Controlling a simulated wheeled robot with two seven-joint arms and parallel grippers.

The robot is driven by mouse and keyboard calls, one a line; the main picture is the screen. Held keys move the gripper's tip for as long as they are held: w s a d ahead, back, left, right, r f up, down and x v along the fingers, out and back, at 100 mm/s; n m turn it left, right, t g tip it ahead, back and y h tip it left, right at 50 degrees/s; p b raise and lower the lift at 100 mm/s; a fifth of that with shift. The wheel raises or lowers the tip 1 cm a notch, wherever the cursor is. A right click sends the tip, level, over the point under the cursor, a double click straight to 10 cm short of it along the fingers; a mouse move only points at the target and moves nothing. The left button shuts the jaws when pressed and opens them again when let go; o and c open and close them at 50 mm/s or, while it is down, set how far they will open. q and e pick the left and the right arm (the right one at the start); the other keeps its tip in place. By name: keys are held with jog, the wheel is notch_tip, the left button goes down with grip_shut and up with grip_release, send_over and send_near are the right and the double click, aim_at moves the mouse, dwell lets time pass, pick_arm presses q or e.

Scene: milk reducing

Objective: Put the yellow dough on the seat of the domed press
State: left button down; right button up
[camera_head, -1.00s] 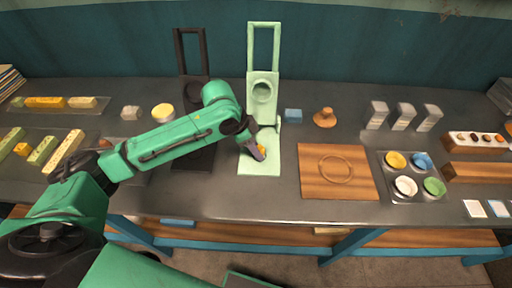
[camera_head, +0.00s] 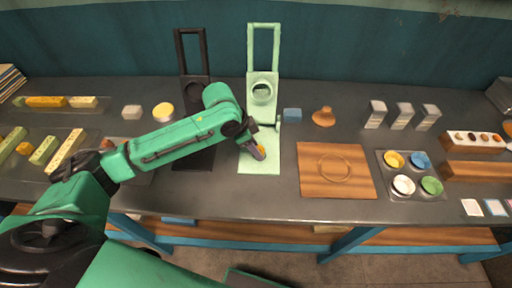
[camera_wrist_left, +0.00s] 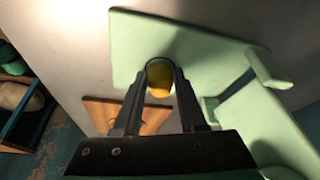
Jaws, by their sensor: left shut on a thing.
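The light green press (camera_head: 262,125) stands in the middle of the table, its framed upper part raised and its flat base plate toward me. My left gripper (camera_head: 258,154) is low over that base plate. It is shut on the yellow dough (camera_wrist_left: 160,84), which sits between the fingertips (camera_wrist_left: 160,92) in the left wrist view. A rounded rim shows around the dough's far side. I cannot tell whether the dough touches the seat, which the gripper and dough hide. In the head view only a little of the dough (camera_head: 262,149) shows. My right gripper is not in view.
A black press (camera_head: 195,70) stands just left of the green one. A wooden board (camera_head: 310,185) lies close on the right, with a tray of coloured cups (camera_head: 412,196) beyond it. A blue block (camera_head: 292,115) and wooden knob (camera_head: 324,117) stand right of the press.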

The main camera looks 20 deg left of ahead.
pick_arm(q)
jog(key=shift+f, duration=0.1)
jog(key=shift+c, duration=1.9)
grip_release()
jog(key=o, duration=0.4)
notch_tip(320, 180, up, 7)
jog(key=p, duration=0.9)
